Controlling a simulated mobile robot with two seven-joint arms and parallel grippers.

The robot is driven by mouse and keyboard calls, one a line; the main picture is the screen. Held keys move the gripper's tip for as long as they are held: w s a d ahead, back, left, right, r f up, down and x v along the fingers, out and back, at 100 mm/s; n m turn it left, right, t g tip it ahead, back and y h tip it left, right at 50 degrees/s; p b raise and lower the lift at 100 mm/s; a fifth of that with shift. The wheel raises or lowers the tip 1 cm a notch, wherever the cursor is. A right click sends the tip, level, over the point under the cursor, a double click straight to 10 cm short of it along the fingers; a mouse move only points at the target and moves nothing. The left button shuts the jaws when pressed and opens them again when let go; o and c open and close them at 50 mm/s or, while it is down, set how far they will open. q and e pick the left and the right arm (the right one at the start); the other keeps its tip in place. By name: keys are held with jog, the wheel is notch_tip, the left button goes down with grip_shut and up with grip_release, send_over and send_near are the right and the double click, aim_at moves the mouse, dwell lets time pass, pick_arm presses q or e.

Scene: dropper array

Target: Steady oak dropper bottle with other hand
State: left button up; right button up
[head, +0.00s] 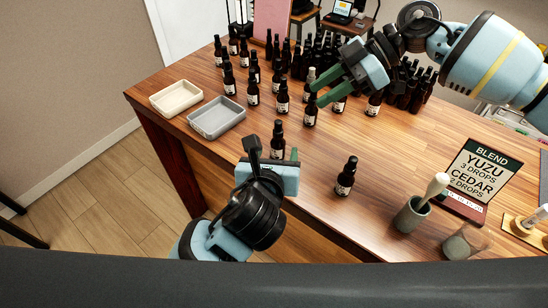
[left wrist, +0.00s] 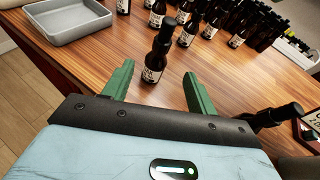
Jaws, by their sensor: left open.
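A dark dropper bottle with a pale label (head: 277,137) stands upright on the table, just beyond my left gripper (head: 274,157). In the left wrist view the bottle (left wrist: 154,64) stands between the green fingertips of my open left gripper (left wrist: 160,74), with gaps on both sides. My right gripper (head: 322,90) has its green fingers apart over the front of the bottle group, with no bottle visibly held. Another dropper bottle (head: 345,178) stands alone to the right. The label print is too small to tell which bottle is oak.
Many dark bottles (head: 252,92) crowd the back. A cream tray (head: 175,97) and a grey tray (head: 216,118) lie at left. A blend card (head: 478,178), a grey mortar with pestle (head: 410,215) and a small cup (head: 458,247) stand at right. The table's front edge is close.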

aim_at(277, 149)
pick_arm(q)
jog(key=shift+s+a+f+y, duration=0.15)
jog(key=shift+s+f+y, duration=0.05)
jog(key=shift+s+y, duration=0.25)
jog(key=shift+x, duration=3.9)
jog(key=shift+c, duration=0.2)
jog(key=c, duration=1.1)
jog(key=shift+o, duration=0.2)
jog(key=shift+c, duration=0.5)
jog(key=shift+f, duration=0.25)
pick_arm(e)
jog(key=shift+c, duration=0.2)
